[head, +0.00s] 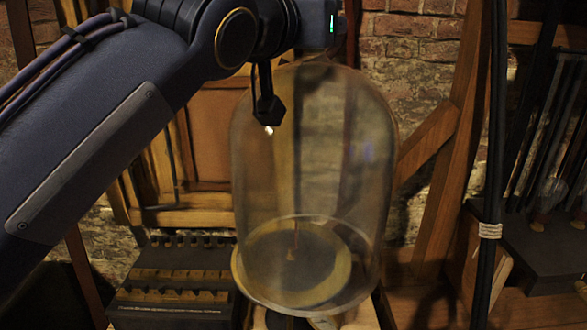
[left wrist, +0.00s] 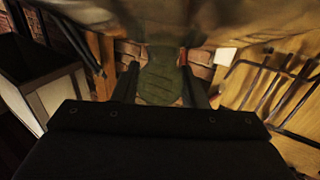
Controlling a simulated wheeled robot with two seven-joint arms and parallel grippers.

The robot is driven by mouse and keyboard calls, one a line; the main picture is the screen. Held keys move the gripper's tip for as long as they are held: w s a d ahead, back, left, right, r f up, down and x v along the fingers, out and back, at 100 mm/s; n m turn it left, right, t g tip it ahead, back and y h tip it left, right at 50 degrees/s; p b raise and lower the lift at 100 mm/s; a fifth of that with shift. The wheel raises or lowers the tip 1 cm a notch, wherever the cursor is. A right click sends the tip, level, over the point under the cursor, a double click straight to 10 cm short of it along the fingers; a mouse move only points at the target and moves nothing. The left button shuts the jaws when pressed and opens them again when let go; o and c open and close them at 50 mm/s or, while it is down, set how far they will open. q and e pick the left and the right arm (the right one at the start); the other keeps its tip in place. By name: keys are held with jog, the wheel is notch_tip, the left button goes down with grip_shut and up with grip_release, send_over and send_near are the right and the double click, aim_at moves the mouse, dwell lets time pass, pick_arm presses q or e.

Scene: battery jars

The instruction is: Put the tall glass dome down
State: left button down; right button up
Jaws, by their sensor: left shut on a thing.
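The tall glass dome (head: 315,165) is clear, with a rounded top and an open round rim, and hangs upright in the middle of the head view. My left gripper (head: 268,112) is at its upper left, shut on the dome; the exact grip is partly hidden by my arm. The left wrist view shows two dark fingers of my gripper (left wrist: 161,92) with a greenish piece between them and blurred glass above. Through the glass I see a round base (head: 245,268) with a dark middle and a pale ring. I cannot tell whether the rim touches it. My right gripper is not in view.
A dark slotted box (head: 175,280) stands left of the dome. Wooden frames lean behind, against a brick wall (head: 415,50). Dark cables (head: 490,180) hang at the right, near a rack (head: 550,140) of dark rods. A lantern-like box (left wrist: 45,75) shows in the left wrist view.

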pick_arm(q)
jog(key=shift+a+r, duration=0.15)
jog(key=shift+r, duration=0.35)
jog(key=shift+w+a, duration=0.1)
jog(key=shift+w, duration=0.05)
jog(key=w+f+p, duration=0.1)
jog(key=w, duration=0.1)
jog(key=w+a+f+p, duration=0.1)
jog(key=w+p, duration=0.1)
jog(key=w, duration=0.1)
jog(key=w+a+f+p, duration=0.1)
jog(key=w, duration=0.2)
jog(key=shift+w+f, duration=0.2)
jog(key=shift+f, duration=0.05)
jog(key=w+f+p, duration=0.2)
jog(key=w+f, duration=0.2)
jog(key=f, duration=0.5)
jog(key=shift+w+a, duration=0.35)
jog(key=shift+w, duration=0.05)
jog(key=shift+f, duration=0.15)
jog(key=c, duration=1.3)
grip_release()
jog(key=shift+w+f, duration=0.1)
jog(key=shift+f, duration=0.45)
jog(key=o, duration=0.4)
